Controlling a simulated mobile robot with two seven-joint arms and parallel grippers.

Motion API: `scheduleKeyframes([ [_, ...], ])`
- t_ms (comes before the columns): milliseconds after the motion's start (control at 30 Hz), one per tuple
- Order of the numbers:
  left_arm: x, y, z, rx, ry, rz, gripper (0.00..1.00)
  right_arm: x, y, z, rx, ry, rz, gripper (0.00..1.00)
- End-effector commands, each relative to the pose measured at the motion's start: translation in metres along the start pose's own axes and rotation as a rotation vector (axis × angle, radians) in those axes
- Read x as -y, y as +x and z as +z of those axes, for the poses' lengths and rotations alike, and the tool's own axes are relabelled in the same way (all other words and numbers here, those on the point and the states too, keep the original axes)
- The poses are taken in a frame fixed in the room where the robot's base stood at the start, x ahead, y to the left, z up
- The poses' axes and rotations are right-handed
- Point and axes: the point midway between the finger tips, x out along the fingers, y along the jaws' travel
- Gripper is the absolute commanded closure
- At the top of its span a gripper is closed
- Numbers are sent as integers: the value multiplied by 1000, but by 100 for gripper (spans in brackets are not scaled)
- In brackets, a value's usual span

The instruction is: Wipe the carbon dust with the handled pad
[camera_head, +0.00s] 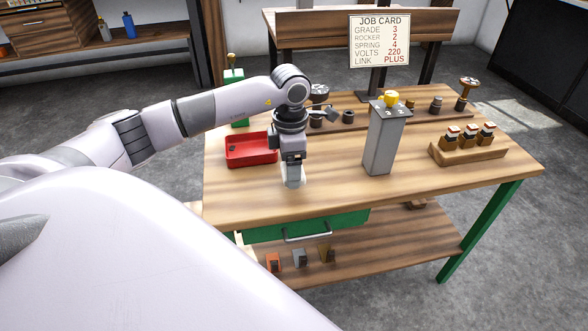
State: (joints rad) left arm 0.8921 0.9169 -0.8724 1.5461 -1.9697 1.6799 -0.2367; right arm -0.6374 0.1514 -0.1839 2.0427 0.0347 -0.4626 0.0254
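My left gripper (292,178) comes in from the left and points down at the wooden bench top (340,195), right of the red tray. A small pale shape shows at its lower end, low over or on the wood. I cannot tell whether this is the fingers or the handled pad, nor whether the fingers are open or shut. I cannot make out carbon dust on the bench; the wrist hides the wood behind it. My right gripper is out of view.
A red tray (238,160) stands left of the gripper. A grey post with a yellow knob (381,140) stands right of it. A wooden block with several capped pieces (470,154) is farther right. The job card (380,40) stands behind. The front of the bench is clear.

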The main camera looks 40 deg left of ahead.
Motion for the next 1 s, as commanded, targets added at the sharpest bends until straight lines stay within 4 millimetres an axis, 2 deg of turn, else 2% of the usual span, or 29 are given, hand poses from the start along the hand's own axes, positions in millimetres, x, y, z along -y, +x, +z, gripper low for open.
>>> scheduleKeyframes([
  [33, -1, -8, -1, 0, -1, -1, 55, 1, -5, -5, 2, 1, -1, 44],
  [500, -7, -50, -9, 1, -8, 0, 55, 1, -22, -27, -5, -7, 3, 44],
  [1000, -7, -54, -10, 1, 5, -1, 55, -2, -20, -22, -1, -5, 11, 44],
])
